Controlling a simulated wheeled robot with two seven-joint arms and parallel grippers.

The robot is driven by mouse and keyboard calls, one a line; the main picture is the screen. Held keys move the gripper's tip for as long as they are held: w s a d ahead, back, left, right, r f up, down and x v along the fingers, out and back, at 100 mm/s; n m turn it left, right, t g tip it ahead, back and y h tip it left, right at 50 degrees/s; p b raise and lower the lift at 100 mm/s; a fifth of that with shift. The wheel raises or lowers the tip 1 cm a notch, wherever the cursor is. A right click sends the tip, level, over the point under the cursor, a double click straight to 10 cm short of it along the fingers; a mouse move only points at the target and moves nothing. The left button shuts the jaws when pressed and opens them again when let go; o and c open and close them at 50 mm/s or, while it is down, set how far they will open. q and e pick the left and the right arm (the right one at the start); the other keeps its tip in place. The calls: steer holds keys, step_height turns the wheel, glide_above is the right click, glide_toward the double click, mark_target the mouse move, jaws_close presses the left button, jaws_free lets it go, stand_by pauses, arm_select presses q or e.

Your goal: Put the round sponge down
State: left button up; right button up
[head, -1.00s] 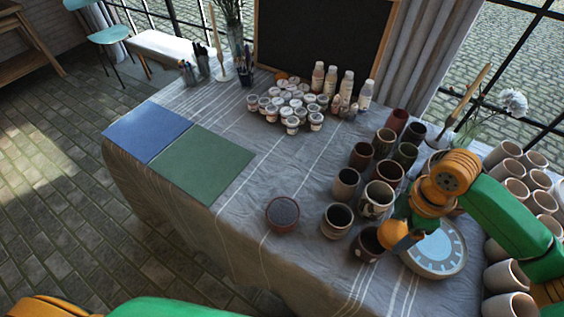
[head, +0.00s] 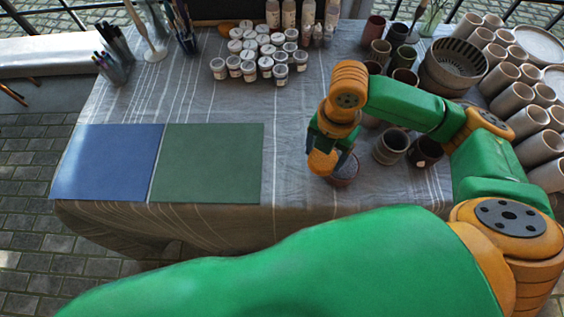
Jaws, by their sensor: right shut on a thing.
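My right gripper (head: 331,156) points down, shut on the round sponge (head: 322,163), which is orange. The sponge is at the left edge of a low dark red round dish (head: 346,172), partly covering it in the head view. I cannot tell whether sponge and dish touch. My left gripper is not in view.
A blue mat (head: 107,162) and a green mat (head: 207,162) lie to the left on the cloth-covered table (head: 285,190). Several white paint pots (head: 265,67) stand behind. Several cups (head: 391,146) stand to the right. Cloth between the green mat and dish is clear.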

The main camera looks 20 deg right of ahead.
steer(key=w+a+f, duration=0.1)
steer(key=a+f, duration=0.1)
steer(key=w+a+f, duration=0.3)
steer(key=a+f, duration=0.1)
steer(key=shift+w+a+f+b, duration=0.2)
steer(key=shift+a+f+b, duration=0.05)
steer(key=shift+f+b, duration=0.05)
step_height(320, 180, down, 3)
steer(key=shift+w+a+r, duration=0.1)
steer(key=shift+a, duration=0.05)
steer(key=shift+f, duration=0.5)
steer(key=shift+f, duration=0.15)
steer(key=o, duration=1.3)
steer(key=shift+o, duration=0.2)
